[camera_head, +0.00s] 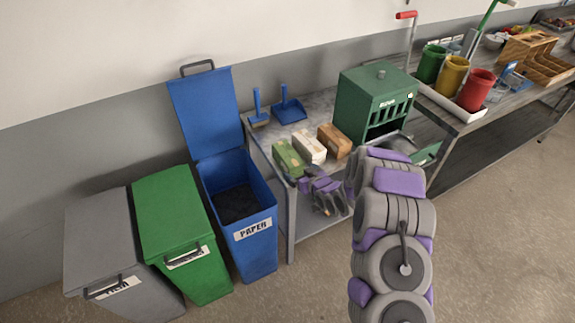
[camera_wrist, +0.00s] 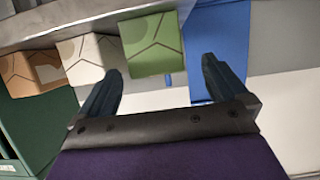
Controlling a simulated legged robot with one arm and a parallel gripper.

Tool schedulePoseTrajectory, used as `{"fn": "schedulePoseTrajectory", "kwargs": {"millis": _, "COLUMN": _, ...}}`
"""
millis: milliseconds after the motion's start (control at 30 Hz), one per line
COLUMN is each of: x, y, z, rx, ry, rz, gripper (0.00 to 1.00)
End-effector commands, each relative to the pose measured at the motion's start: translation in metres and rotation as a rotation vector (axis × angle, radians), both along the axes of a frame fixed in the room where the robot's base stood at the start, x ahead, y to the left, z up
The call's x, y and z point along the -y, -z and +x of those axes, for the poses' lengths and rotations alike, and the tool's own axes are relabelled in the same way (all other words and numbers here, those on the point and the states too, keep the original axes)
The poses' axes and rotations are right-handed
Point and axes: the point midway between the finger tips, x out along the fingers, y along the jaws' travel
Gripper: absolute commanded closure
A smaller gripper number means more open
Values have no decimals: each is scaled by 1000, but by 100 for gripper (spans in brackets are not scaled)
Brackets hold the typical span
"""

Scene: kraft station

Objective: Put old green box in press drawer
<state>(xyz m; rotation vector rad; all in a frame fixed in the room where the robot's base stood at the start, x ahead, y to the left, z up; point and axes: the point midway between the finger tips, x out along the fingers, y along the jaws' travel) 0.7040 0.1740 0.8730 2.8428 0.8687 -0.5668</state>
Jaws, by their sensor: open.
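The green box (camera_head: 288,158) lies at the near left end of the grey workbench (camera_head: 322,104), left of a white box (camera_head: 309,147) and a brown box (camera_head: 334,141). In the wrist view, the green box (camera_wrist: 151,45) shows just past my gripper (camera_wrist: 161,68), roughly between the fingertips. The fingers are wide apart and empty. In the head view, my gripper (camera_head: 318,183) is near the bench's front edge, just beside the green box. The green press (camera_head: 376,94) stands right of the boxes. Its drawer (camera_head: 427,152) appears pulled out at the front, partly hidden by my arm.
A blue dustpan (camera_head: 289,109) and brush (camera_head: 258,110) lie at the back of the bench. An open blue paper bin (camera_head: 258,250) stands left of it, beside green (camera_head: 178,225) and grey (camera_head: 103,240) bins. Green, yellow and red cups (camera_head: 476,90) stand right of the press.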

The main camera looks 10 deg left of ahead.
Motion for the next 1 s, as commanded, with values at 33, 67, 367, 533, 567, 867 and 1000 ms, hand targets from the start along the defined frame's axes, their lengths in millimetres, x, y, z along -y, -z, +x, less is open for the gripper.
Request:
{"fn": "schedulePoseTrajectory", "kwargs": {"millis": 33, "x": -4, "y": 5, "z": 6, "rx": 3, "ry": -1, "rz": 0, "gripper": 0}}
{"fn": "schedulePoseTrajectory", "kwargs": {"millis": 67, "x": -6, "y": 6, "z": 10, "rx": 2, "ry": 1, "rz": 0, "gripper": 0}}
{"fn": "schedulePoseTrajectory", "kwargs": {"millis": 367, "x": -14, "y": 12, "z": 24, "rx": -1, "ry": 2, "rz": 1, "gripper": 0}}
{"fn": "schedulePoseTrajectory", "kwargs": {"millis": 533, "x": -21, "y": 20, "z": 37, "rx": 5, "ry": 0, "rz": 0, "gripper": 0}}
{"fn": "schedulePoseTrajectory", "kwargs": {"millis": 567, "x": -23, "y": 23, "z": 40, "rx": 4, "ry": 0, "rz": 0, "gripper": 0}}
{"fn": "schedulePoseTrajectory", "kwargs": {"millis": 867, "x": -37, "y": 35, "z": 61, "rx": -1, "ry": 0, "rz": -1, "gripper": 0}}
{"fn": "schedulePoseTrajectory", "kwargs": {"millis": 1000, "x": -38, "y": 35, "z": 64, "rx": 0, "ry": 0, "rz": 1, "gripper": 0}}
